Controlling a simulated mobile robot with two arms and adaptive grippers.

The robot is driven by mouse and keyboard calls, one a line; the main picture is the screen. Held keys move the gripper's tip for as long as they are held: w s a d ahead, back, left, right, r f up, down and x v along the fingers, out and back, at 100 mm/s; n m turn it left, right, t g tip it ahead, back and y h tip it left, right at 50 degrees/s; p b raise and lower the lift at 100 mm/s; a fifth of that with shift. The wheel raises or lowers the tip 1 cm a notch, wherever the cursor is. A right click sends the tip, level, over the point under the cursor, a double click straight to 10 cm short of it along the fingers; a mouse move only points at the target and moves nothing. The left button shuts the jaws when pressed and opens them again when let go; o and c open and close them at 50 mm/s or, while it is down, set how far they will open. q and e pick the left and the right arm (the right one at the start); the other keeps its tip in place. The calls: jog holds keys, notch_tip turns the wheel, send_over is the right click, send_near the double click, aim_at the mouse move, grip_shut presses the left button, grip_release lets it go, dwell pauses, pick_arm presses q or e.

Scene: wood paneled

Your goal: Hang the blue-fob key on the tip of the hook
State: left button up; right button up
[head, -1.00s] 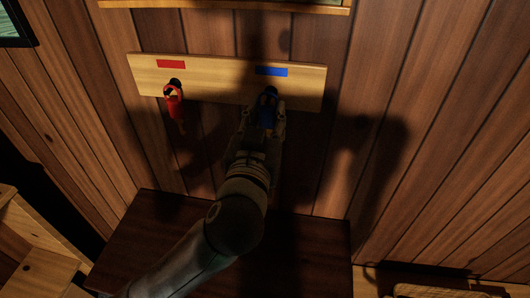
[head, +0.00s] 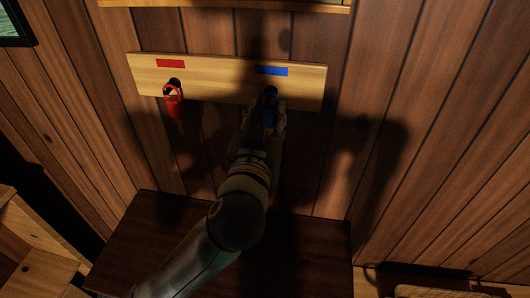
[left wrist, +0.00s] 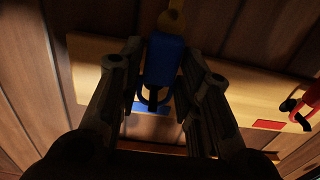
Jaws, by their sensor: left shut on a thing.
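The blue-fob key (head: 270,117) is in my left gripper (head: 266,107), just below the blue label on the wall board. In the left wrist view the blue fob (left wrist: 165,60) lies between the fingers of my left gripper (left wrist: 163,68), with its yellowish key end (left wrist: 172,17) at the top. A dark loop (left wrist: 152,98) shows at the fob's label-side end. The dark hook (head: 270,91) under the blue label is close to the fob's upper end. I cannot tell whether the loop is around the hook tip or only beside it. My right gripper is not in view.
A red key (head: 174,98) hangs at another dark hook under the red label (head: 171,63). The wooden board (head: 220,80) is fixed to the paneled wall. A dark cabinet top (head: 140,235) lies below. A shelf edge (head: 225,4) is above. The wall on the right is clear.

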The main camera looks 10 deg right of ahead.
pick_arm(q)
jog(key=shift+f, duration=0.25)
dwell(0.6)
jog(key=o, duration=1)
jog(key=shift+o, duration=0.2)
jog(key=v, duration=1.2)
